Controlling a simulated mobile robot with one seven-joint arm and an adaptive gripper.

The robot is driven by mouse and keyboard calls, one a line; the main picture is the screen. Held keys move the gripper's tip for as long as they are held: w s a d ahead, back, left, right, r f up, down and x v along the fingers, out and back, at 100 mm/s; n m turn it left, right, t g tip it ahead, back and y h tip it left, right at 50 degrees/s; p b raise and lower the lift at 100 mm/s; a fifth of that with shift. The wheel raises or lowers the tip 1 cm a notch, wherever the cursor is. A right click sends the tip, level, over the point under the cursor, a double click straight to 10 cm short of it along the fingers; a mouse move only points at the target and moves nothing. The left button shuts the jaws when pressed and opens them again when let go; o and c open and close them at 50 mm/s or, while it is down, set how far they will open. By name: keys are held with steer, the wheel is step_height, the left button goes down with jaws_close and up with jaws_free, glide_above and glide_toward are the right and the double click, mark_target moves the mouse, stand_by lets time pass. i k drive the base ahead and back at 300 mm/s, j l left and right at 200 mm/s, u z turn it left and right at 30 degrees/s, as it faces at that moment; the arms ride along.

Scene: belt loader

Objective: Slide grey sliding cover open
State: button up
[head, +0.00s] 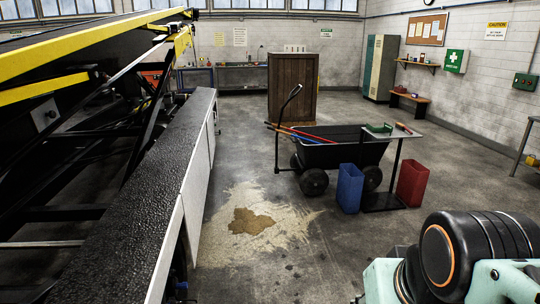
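The belt loader (160,185) fills the left side of the head view, with a black textured ledge along its flank. Pale grey side panels (196,185) hang below the ledge and show edge-on, with thin vertical seams between them. I cannot tell whether one of these panels is the grey sliding cover, or whether it is open or shut. Part of my own arm shows at the bottom right, away from the loader. My gripper is out of view.
A black cart (340,150) with long-handled tools stands mid-room, with a small stand (384,202), a blue bin (349,188) and a red bin (412,184) in front. A brown cabinet (292,88) is behind. Stained floor (250,222) beside the loader is clear.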

mark_target(47, 112)
steer(key=i+u, duration=0.25)
steer(key=i, duration=0.3)
steer(key=i+u, duration=0.25)
steer(key=i, duration=0.3)
steer(key=i+u, duration=0.3)
steer(key=i, duration=0.2)
steer(key=i+l+u, duration=0.1)
steer(key=i+u, duration=0.2)
steer(key=i, duration=0.25)
